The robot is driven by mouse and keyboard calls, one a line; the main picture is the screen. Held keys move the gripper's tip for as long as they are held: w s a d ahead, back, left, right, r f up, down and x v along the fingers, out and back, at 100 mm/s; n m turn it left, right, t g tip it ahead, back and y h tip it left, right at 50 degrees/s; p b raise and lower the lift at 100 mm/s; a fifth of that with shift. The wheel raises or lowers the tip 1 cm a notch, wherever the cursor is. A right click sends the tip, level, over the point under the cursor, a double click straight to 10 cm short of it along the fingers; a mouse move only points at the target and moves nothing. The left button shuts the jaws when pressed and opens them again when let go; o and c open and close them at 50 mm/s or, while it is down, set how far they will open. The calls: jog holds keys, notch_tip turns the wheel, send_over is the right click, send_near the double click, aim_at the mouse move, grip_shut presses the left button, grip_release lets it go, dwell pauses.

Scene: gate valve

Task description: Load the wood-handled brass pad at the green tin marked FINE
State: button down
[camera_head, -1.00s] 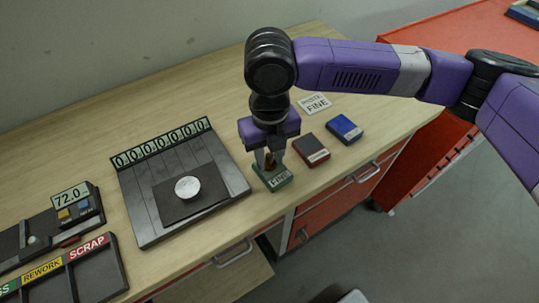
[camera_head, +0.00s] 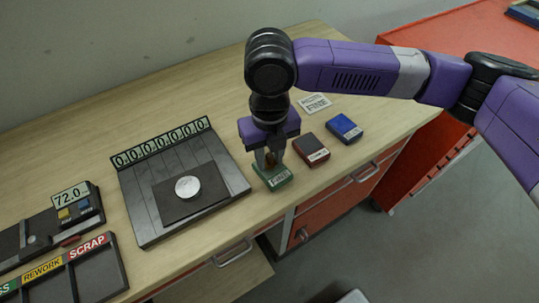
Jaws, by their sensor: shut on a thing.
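My gripper (camera_head: 270,163) points down over the green tin (camera_head: 272,181) and is shut on the wood-handled pad (camera_head: 269,158). Only a bit of the brown handle shows between the fingers. The pad's brass face is hidden, and I cannot tell whether it touches the tin. The green tin sits near the front edge of the bench, with a pale label on its front that is too small to read surely. A white card reading FINE (camera_head: 316,104) lies farther back on the bench.
A dark red tin (camera_head: 311,149) and a blue tin (camera_head: 345,128) stand to the right of the green one. A black plate (camera_head: 150,205) with a silver disc (camera_head: 187,187) and a row of zero dials lies left. A sorting tray (camera_head: 95,275) and a 72.0 display (camera_head: 71,195) are farther left.

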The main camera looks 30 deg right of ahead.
aim_at(269, 154)
jog(key=shift+r+p, duration=2.8)
jog(key=shift+r, duration=0.7)
